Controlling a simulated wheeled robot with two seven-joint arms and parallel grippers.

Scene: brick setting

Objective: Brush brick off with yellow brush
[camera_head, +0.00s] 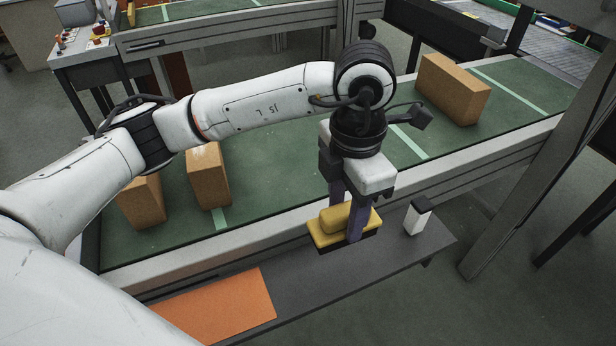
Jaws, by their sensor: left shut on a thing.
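My left gripper (347,218) points down in the front middle and is shut on the yellow brush (328,234). The brush is a yellow block with a raised grip and a dark underside. It is at or just above the dark grey shelf; I cannot tell if it touches. Three tan bricks stand on the green conveyor belt: one (208,178) left of the gripper, one (143,204) farther left and partly behind my arm, and one (453,90) at the far right. A small whitish patch shows on top of the middle-left brick. My right gripper is not in view.
The green belt (275,170) has pale cross stripes and a raised metal edge. On the grey shelf (300,290) lie an orange sheet (222,308) and a small white block with a black top (416,216). A grey post (535,165) stands at the right.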

